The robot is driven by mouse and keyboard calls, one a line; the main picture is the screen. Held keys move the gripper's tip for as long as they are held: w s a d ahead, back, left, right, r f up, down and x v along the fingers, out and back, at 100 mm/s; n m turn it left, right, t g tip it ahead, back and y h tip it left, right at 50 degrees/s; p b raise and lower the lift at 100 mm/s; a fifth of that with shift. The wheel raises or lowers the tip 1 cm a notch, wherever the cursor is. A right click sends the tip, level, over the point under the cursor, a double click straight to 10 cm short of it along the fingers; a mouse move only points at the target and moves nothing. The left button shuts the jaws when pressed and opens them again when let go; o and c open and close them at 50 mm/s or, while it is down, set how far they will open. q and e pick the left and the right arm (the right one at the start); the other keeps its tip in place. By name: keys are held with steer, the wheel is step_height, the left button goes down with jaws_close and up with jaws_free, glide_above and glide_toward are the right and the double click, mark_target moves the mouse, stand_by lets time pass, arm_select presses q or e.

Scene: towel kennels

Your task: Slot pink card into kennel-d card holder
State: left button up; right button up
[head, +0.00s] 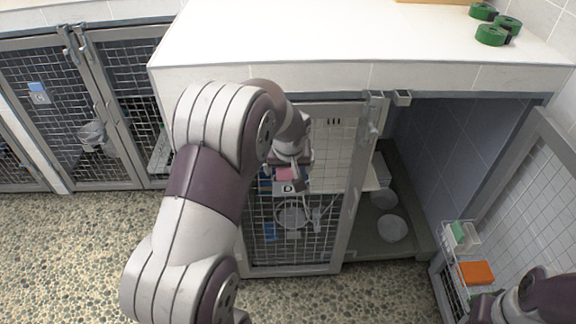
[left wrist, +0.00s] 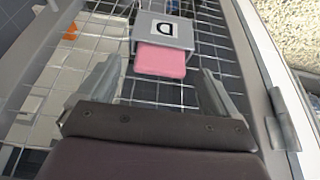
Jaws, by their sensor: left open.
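The card holder marked D (head: 288,188) hangs on the mesh of the kennel door in the middle of the head view; it also shows in the left wrist view (left wrist: 166,31). The pink card (left wrist: 161,61) sits in the holder, with part of it sticking out on the side toward my gripper. It shows as a small pink patch above the D label in the head view (head: 284,174). My left gripper (head: 301,182) is open at the door, its fingers apart on either side of the card with visible gaps. My right gripper is not seen, only part of that arm at bottom right.
The kennel door (head: 345,235) stands in front of an opening with bowls (head: 391,228) on its floor. A wire basket (head: 449,277) with an orange box (head: 477,272) hangs on a door at right. Green rolls (head: 491,35) lie on the white counter (head: 340,30).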

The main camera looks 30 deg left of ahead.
arm_select(q)
steer(key=p+v, duration=0.2)
steer(key=v, duration=1)
steer(key=shift+r+p, duration=0.3)
steer(key=shift+p, duration=0.1)
steer(key=s+d+f+m+g+h, duration=0.1)
steer(key=s+d+f+m, duration=0.25)
steer(key=s, duration=0.35)
steer(key=s+d+f+m+g+h, duration=0.1)
steer(key=s+d+f+m, duration=0.3)
steer(key=s, duration=0.3)
step_height(320, 180, up, 20)
steer(key=d+p, duration=0.1)
steer(key=p, duration=2)
steer(key=shift+s+d+n+g, duration=0.3)
steer(key=shift+s+n, duration=0.15)
